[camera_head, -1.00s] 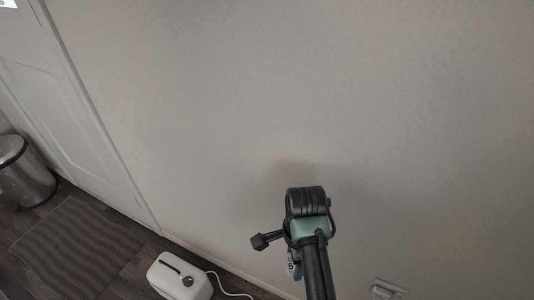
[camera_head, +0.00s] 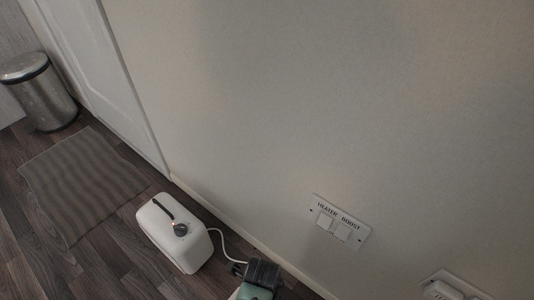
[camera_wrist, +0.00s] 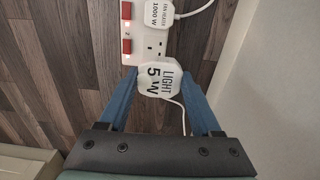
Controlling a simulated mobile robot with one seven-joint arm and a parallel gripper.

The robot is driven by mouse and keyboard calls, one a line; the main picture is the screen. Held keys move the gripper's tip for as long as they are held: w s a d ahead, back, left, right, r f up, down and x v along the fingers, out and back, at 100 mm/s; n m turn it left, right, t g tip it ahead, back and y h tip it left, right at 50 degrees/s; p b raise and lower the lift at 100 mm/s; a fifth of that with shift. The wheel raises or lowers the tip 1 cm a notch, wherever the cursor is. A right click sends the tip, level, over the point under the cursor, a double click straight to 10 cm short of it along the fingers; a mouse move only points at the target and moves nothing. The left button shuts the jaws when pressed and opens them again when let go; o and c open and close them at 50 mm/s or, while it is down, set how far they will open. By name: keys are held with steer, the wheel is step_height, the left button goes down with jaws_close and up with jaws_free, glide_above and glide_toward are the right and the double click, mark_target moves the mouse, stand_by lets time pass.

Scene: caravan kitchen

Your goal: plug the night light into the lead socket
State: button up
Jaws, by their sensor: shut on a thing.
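In the wrist view my gripper (camera_wrist: 158,84) has its blue fingers shut on a white plug marked "LIGHT 5 W" (camera_wrist: 158,78), the night light's. A thin white cord runs from its right side down toward my gripper. The lead socket (camera_wrist: 143,40), a white strip with red switches, lies on the wood floor just beyond. An outlet with dark slots shows right above the held plug. The plug overlaps the strip's near end; I cannot tell whether they touch. In the head view only the back of my arm's end (camera_head: 258,280) shows at the bottom edge; fingers and plug are hidden.
A plug marked "FAN HEATER 1000 W" (camera_wrist: 162,12) sits in the strip's far outlet. A white heater (camera_head: 175,232) stands on the floor, its cord trailing toward my arm. The wall carries a HEATER BOOST switch (camera_head: 340,222) and a socket (camera_head: 447,288). A mat (camera_head: 85,180) and bin (camera_head: 45,95) are left.

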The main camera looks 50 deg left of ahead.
steer(key=shift+s+d+f+b, duration=0.1)
steer(key=shift+s+f+b, duration=0.1)
steer(key=shift+f, duration=0.4)
steer(key=shift+s+d+f+b, duration=0.1)
steer(key=shift+s+f+b, duration=0.1)
steer(key=shift+f, duration=0.35)
step_height(320, 180, down, 6)
steer(key=b, duration=0.6)
steer(key=shift+f+b, duration=0.45)
steer(key=shift+f, duration=0.15)
steer(key=shift+a+p, duration=0.15)
steer(key=shift+p, duration=0.35)
steer(key=shift+f+b, duration=0.95)
steer(key=shift+f, duration=0.25)
steer(key=o, duration=1.4)
steer(key=shift+r, duration=0.1)
steer(key=shift+o, duration=0.2)
step_height(320, 180, up, 13)
steer(key=p, duration=1)
